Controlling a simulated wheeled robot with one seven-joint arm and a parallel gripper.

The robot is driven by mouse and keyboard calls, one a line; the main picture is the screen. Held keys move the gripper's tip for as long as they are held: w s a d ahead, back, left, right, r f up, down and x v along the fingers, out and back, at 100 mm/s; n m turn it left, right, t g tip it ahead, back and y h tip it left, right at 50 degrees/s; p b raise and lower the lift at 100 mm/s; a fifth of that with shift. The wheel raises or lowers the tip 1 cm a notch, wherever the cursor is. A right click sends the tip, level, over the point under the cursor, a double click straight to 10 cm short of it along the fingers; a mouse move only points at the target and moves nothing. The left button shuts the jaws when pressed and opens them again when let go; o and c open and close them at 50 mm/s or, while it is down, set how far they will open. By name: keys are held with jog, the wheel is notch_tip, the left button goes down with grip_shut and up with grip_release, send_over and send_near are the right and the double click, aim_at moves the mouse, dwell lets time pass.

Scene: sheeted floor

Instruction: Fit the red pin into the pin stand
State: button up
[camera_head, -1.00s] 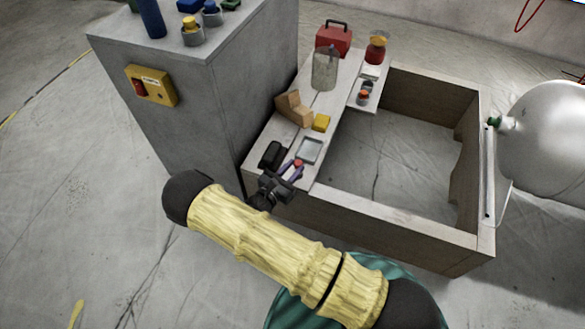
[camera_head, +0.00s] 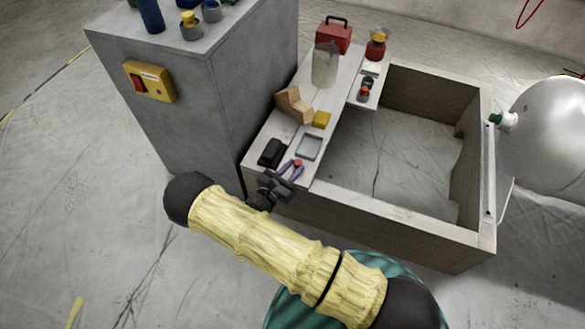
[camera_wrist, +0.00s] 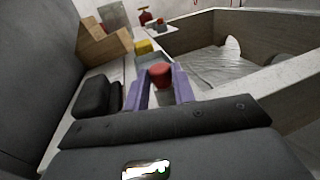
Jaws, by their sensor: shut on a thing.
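My gripper (camera_head: 293,169) has purple fingers and is shut on the red pin (camera_head: 298,163), over the near end of the pale bench top. In the wrist view the red pin (camera_wrist: 160,75) shows between the purple fingers (camera_wrist: 161,84); its lower part is hidden. A small grey round holder (camera_head: 362,96) with an orange-red top stands on the side shelf, well beyond my gripper. I cannot tell for sure whether it is the pin stand.
Near my gripper are a black block (camera_head: 271,152), a shallow metal tray (camera_head: 309,147), a yellow block (camera_head: 321,119) and a wooden block (camera_head: 294,105). A grey cabinet (camera_head: 200,100) borders the left.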

jog(key=o, duration=1.1)
jog(key=p+v, duration=0.5)
jog(key=v, duration=1.2)
jog(key=shift+s+a+r, duration=0.1)
jog(key=shift+s+r, duration=0.05)
jog(key=shift+s, duration=0.05)
